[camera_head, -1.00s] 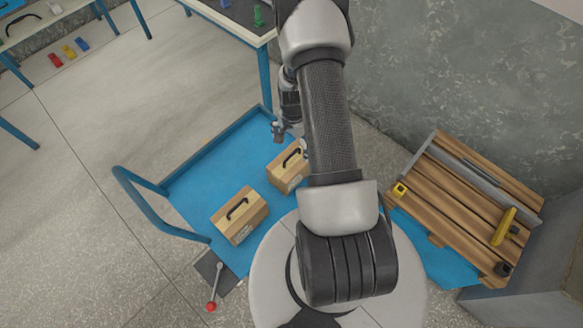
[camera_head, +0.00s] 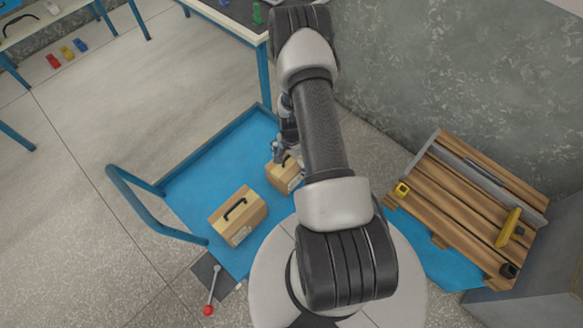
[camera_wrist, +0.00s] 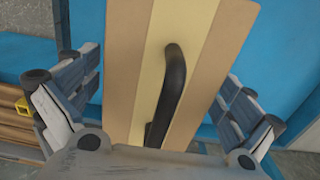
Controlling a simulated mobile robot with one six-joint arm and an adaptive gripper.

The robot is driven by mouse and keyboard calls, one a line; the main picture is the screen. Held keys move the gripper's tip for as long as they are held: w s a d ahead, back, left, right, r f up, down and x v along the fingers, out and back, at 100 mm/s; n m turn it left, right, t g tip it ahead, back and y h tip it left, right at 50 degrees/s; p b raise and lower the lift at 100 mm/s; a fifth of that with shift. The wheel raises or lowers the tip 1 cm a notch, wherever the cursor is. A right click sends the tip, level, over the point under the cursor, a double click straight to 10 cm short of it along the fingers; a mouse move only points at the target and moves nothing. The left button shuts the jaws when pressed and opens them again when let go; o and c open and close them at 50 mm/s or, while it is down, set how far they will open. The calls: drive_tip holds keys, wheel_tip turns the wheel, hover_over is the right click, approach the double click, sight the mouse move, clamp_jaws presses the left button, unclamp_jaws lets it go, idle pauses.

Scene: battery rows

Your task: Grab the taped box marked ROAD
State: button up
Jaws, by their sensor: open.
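Two taped cardboard boxes with black handles stand on the blue cart. The nearer box (camera_head: 238,215) has a white label on its front; I cannot read it. The farther box (camera_head: 282,176) is partly hidden by my arm. My gripper (camera_head: 284,152) is over the farther box. In the wrist view, my gripper (camera_wrist: 160,110) is open, with one finger on each side of a box (camera_wrist: 205,60) with a pale tape strip and a black handle (camera_wrist: 168,90). The fingers look apart from the box. No ROAD marking is legible.
The blue cart bed (camera_head: 215,165) has a raised rim and a push handle (camera_head: 140,205) at left. A wooden pallet (camera_head: 465,205) with a yellow tool lies at right. A red-knobbed lever (camera_head: 210,295) stands in front. A table stands behind.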

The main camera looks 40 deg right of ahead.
drive_tip(key=shift+r, duration=0.1)
drive_tip(key=shift+c, duration=0.4)
drive_tip(key=c, duration=1.9)
drive_tip(key=shift+c, duration=0.2)
drive_tip(key=shift+r, duration=0.15)
